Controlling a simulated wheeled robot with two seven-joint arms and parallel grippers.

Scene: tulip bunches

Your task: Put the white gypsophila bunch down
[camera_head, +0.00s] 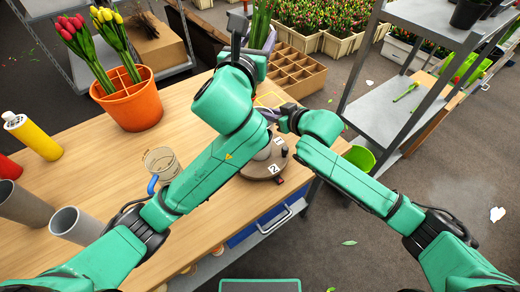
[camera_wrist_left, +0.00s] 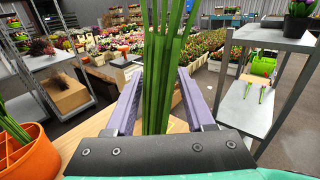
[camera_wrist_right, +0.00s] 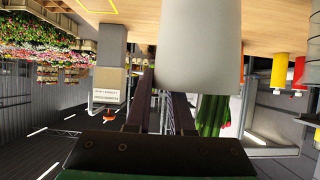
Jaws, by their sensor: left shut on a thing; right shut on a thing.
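My left gripper (camera_head: 256,42) is shut on a bunch of green stems (camera_head: 261,20) above the table's far side. In the left wrist view the stems (camera_wrist_left: 163,60) stand upright between the two purple fingers. The bunch's flower heads are out of view, so no white gypsophila shows. My right gripper (camera_head: 278,116) is low near the table's right edge, beside a round base (camera_head: 263,172) with number labels. In the right wrist view, which is upside down, a pale cylinder (camera_wrist_right: 200,45) covers the fingertips. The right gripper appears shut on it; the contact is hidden.
An orange bucket (camera_head: 130,105) of red and yellow tulips stands on the wooden table (camera_head: 100,165). A divided crate (camera_head: 293,72) is behind, and a metal shelf (camera_head: 385,108) at right.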

